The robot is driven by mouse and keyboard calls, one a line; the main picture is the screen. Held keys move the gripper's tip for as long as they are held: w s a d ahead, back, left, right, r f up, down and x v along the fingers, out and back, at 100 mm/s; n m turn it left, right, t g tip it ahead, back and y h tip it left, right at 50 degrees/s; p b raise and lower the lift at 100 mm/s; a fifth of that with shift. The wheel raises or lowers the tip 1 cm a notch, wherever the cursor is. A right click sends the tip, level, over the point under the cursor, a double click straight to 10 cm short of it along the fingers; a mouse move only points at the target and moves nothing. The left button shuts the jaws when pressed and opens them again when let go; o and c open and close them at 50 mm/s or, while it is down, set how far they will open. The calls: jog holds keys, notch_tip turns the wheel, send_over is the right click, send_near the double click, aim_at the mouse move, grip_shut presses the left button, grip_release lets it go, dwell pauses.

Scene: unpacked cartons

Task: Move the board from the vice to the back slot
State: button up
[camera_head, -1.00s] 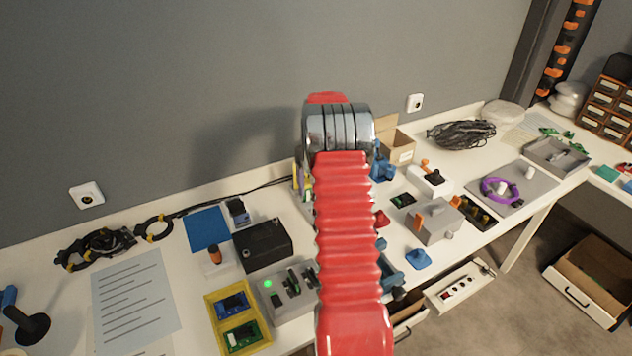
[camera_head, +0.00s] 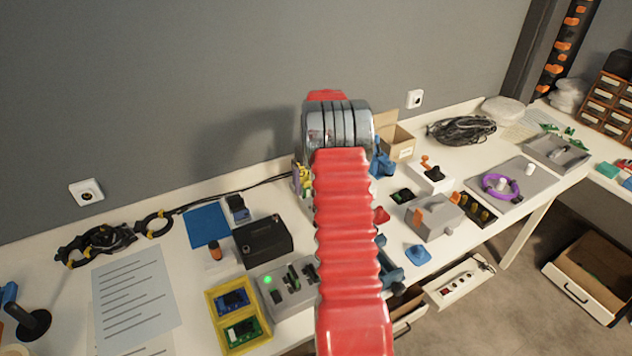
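My red, ribbed arm with its metal joint rises through the middle of the view. My gripper is hidden behind it. A blue clamp-like part (camera_head: 393,275), perhaps the vice, shows only in part at the arm's right edge. I cannot see a board in it. A grey slotted block (camera_head: 288,297) with a green light stands just left of the arm. It has several dark slots or upright pieces, and its right end is partly covered by the arm. I cannot tell which slot is the back one or whether it is empty.
Left of the arm are a yellow tray (camera_head: 211,312) with a blue and a green board, a black box (camera_head: 262,243) and a blue mat (camera_head: 206,226). Right are a grey device (camera_head: 434,217) with orange parts and a blue piece (camera_head: 417,254). An open drawer (camera_head: 455,288) juts out in front.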

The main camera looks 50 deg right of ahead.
notch_tip(320, 180, up, 14)
dwell(0.7)
jog(key=shift+f, duration=0.15)
dwell(0.7)
